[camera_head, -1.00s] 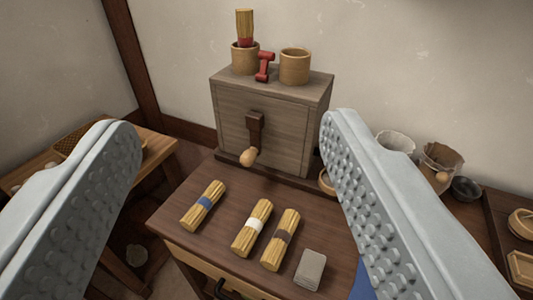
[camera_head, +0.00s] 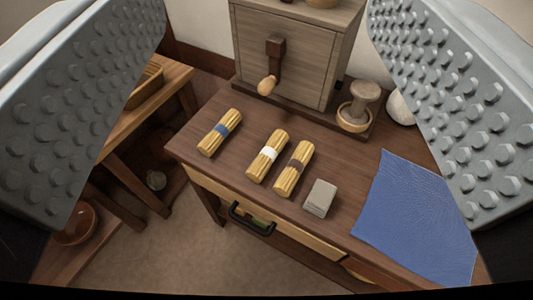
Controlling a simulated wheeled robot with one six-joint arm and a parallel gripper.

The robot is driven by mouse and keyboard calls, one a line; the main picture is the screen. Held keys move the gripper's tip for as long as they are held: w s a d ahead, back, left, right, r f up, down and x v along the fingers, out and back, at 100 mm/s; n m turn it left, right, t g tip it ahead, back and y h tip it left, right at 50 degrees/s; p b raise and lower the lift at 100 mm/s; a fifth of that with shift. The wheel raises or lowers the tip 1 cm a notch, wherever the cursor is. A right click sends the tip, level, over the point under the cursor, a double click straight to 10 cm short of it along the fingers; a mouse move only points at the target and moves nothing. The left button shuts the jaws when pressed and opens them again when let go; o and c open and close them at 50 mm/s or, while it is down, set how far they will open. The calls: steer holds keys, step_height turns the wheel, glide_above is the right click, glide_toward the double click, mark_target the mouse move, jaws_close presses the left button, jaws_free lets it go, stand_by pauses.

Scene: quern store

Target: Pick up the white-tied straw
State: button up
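The white-tied straw (camera_head: 267,156) is a short yellow bundle with a white band. It lies on the dark wooden table (camera_head: 205,172), between a blue-tied straw bundle (camera_head: 219,132) on its left and a brown-tied straw bundle (camera_head: 293,169) close on its right. My gripper (camera_head: 270,110) is wide open and empty. Its two grey studded fingers frame the left and right of the view, and the bundles show between them, farther off.
A grey block (camera_head: 320,198) lies right of the bundles, and a blue cloth (camera_head: 415,225) right of that. A wooden box with a crank (camera_head: 292,52) stands behind, beside a small spool-like wooden piece (camera_head: 357,108). A drawer with a black handle (camera_head: 250,220) is in the table front.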

steer(key=w+f+m+g, duration=0.3)
steer(key=w+f+g, duration=0.6)
steer(key=w, duration=0.6)
steer(key=m+g, duration=0.3)
steer(key=g, duration=0.5)
glide_above(271, 146)
steer(key=f, duration=2.7)
steer(key=shift+s+a+f, duration=0.25)
steer(key=shift+f, duration=0.1)
steer(key=shift+w+d+f, duration=0.1)
steer(key=shift+f, duration=1.3)
steer(key=shift+w+d+f, duration=0.1)
steer(key=shift+f, duration=1.3)
steer(key=c, duration=1.1)
